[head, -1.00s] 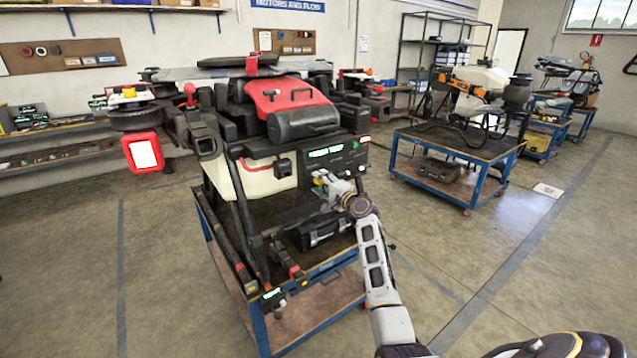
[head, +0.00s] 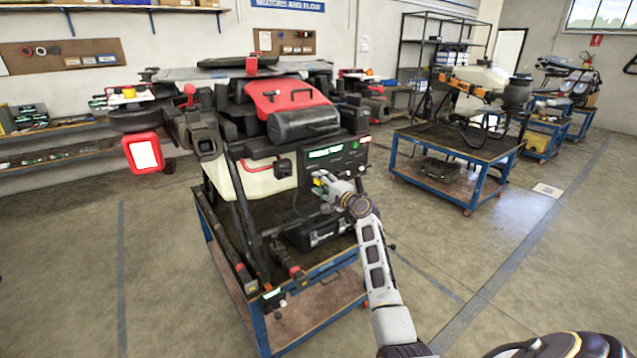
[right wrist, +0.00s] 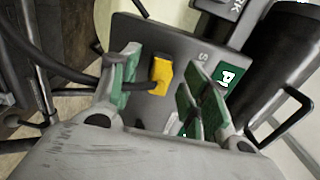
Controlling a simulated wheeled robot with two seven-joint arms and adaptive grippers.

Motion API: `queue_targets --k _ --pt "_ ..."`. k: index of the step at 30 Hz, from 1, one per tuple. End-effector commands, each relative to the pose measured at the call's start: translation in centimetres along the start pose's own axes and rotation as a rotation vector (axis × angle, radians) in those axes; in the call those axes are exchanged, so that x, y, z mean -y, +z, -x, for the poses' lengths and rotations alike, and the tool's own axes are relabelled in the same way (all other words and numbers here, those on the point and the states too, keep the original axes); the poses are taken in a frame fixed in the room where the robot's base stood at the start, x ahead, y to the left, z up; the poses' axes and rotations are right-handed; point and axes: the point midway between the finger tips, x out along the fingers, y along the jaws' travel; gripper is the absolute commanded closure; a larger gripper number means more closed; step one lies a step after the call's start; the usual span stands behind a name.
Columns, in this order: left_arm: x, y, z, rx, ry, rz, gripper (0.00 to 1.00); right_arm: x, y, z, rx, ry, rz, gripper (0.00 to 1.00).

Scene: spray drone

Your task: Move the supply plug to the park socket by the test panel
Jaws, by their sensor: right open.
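The yellow supply plug (right wrist: 160,75) stands against a dark grey plate (right wrist: 140,45) in the right wrist view, with a black cable leading off to the left. My right gripper (right wrist: 162,95) is open, its green-padded fingers on either side of the plug with gaps visible. The plate carries a letter S and a green P label (right wrist: 229,78). My left gripper is out of view.
The drone (head: 290,105) stands on a blue-framed cart (head: 257,325). A black case (head: 312,235) lies beneath it, close to my right gripper. The drone's legs stand left of the gripper. A second cart (head: 470,150) is at right, with clear floor between.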

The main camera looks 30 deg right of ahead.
Motion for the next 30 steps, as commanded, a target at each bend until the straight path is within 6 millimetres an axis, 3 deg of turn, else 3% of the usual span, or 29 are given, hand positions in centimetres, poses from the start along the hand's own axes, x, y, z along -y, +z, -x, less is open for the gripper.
queue_targets --k 6,17,30 --pt "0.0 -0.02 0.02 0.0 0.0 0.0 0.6 0.0 0.0 0.0 0.0 0.0 0.0 0.54" --pt "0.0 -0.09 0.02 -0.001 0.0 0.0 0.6 -0.01 0.0 0.0 0.0 0.0 0.0 1.0" --pt "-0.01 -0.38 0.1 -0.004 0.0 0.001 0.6 0.01 -0.02 0.23 -0.001 0.0 0.0 1.0"
